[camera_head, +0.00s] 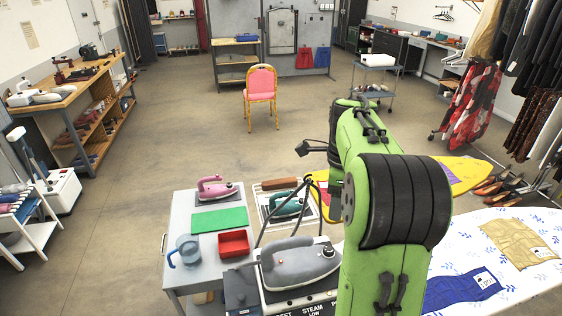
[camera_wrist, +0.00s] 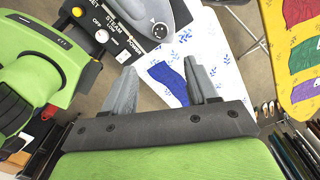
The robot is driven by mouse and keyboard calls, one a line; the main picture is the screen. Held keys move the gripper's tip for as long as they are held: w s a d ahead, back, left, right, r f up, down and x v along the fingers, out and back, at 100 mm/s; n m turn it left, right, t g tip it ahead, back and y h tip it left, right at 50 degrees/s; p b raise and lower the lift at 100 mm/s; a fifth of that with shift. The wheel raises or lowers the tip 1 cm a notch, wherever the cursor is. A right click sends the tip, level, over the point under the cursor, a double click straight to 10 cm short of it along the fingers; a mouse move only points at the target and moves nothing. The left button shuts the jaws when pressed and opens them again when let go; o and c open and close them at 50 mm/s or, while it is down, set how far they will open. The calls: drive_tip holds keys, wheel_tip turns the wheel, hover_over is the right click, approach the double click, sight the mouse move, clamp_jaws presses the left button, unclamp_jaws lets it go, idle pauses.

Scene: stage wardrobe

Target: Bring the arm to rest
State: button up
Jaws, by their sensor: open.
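Nothing is between the fingers. Beyond them lie a white patterned ironing board with a blue cloth (camera_wrist: 168,78) and a grey iron (camera_wrist: 150,14) on its station. In the head view I cannot clearly make out the fingers.
A clothes rack stands right. Open floor surrounds the pink chair (camera_head: 261,84).

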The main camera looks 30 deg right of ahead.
drive_tip(key=s+a+n+t+h+b, duration=0.15)
drive_tip(key=s+a+n, duration=0.25)
drive_tip(key=a+n, duration=0.4)
drive_tip(key=s+a+n+t+b, duration=0.2)
drive_tip(key=s+a+n, duration=0.2)
drive_tip(key=a+n, duration=0.4)
drive_tip(key=s+a+f+n+t+y+b, duration=0.1)
drive_tip(key=s+a+f+n, duration=0.3)
drive_tip(key=n, duration=0.6)
drive_tip(key=s+a+t, duration=0.1)
drive_tip(key=s+a, duration=0.1)
drive_tip(key=s, duration=0.1)
drive_tip(key=shift+s+n, duration=0.3)
drive_tip(key=shift+s, duration=0.1)
drive_tip(key=shift+y, duration=0.25)
